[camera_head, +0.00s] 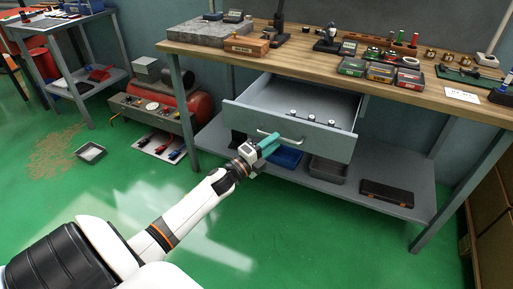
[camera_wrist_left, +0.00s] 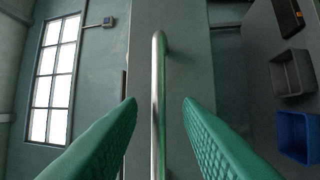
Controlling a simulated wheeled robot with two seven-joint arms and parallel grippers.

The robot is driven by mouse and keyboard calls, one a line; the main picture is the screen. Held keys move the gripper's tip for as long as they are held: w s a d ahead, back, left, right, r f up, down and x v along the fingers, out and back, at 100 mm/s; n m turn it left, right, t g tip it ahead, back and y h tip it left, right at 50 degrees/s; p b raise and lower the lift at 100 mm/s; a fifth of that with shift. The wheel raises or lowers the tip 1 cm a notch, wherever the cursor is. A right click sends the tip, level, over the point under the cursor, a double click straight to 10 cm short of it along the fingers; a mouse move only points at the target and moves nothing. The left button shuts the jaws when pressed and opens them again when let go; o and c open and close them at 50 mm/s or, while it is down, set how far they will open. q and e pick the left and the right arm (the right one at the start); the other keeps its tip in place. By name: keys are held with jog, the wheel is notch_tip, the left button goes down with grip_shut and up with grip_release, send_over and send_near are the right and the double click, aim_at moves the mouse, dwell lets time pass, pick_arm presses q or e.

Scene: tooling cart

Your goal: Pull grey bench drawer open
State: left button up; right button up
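The grey bench drawer (camera_head: 328,145) under the workbench stands pulled out, with its inside and a few small dark-and-light parts visible. Its bar handle (camera_head: 291,140) is on the front face. My left gripper (camera_head: 269,143), with teal fingers, is at the left part of the handle. In the left wrist view, the silver handle (camera_wrist_left: 158,90) runs upright between the two open fingers, nearer the left one, with a gap on both sides. The drawer front (camera_wrist_left: 185,40) lies behind it. My right gripper is not in view.
The wooden bench top (camera_head: 300,63) carries boxes and tools. The lower shelf (camera_head: 333,188) holds a blue bin (camera_head: 287,157), a grey bin (camera_head: 327,170) and a dark case (camera_head: 387,193). A red compressor (camera_head: 190,105) stands left of the bench leg. The green floor in front is clear.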

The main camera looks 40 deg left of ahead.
pick_arm(q)
jog(key=v, duration=0.9)
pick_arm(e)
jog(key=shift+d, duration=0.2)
